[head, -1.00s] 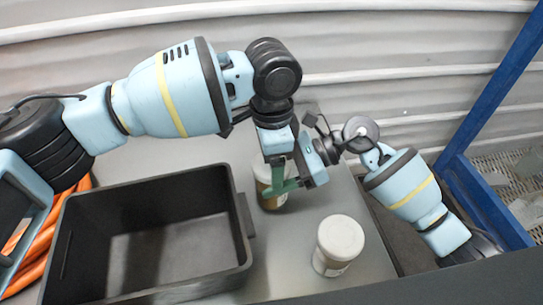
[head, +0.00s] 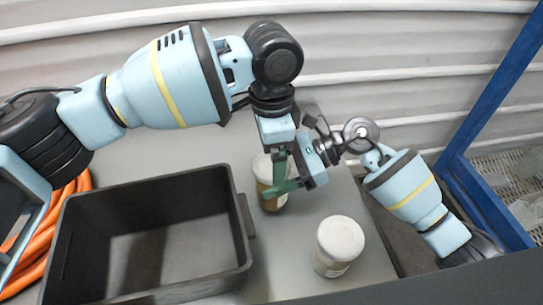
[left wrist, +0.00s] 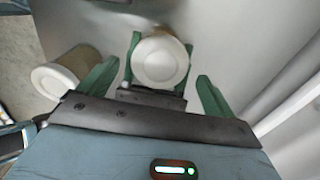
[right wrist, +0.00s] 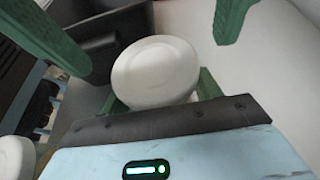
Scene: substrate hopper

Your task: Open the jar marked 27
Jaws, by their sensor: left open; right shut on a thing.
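A jar (head: 271,200) with a white lid and brownish contents stands on the grey surface, right of the black bin. My right gripper (head: 286,187) is shut on this jar's body, below the lid. In the right wrist view, the white lid (right wrist: 155,68) sits between its green fingers. My left gripper (left wrist: 158,68) is above the same jar, pointing down, open, its fingers spread apart either side of the lid (left wrist: 160,62). A second white-lidded jar (head: 338,246) stands upright nearer the front, to the right. I cannot read the number on either jar.
The black bin (head: 243,222) stands left of the held jar. An orange hose (head: 38,232) lies beyond the bin's left side. A blue frame (head: 489,120) rises at the right. The grey surface around the second jar is clear.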

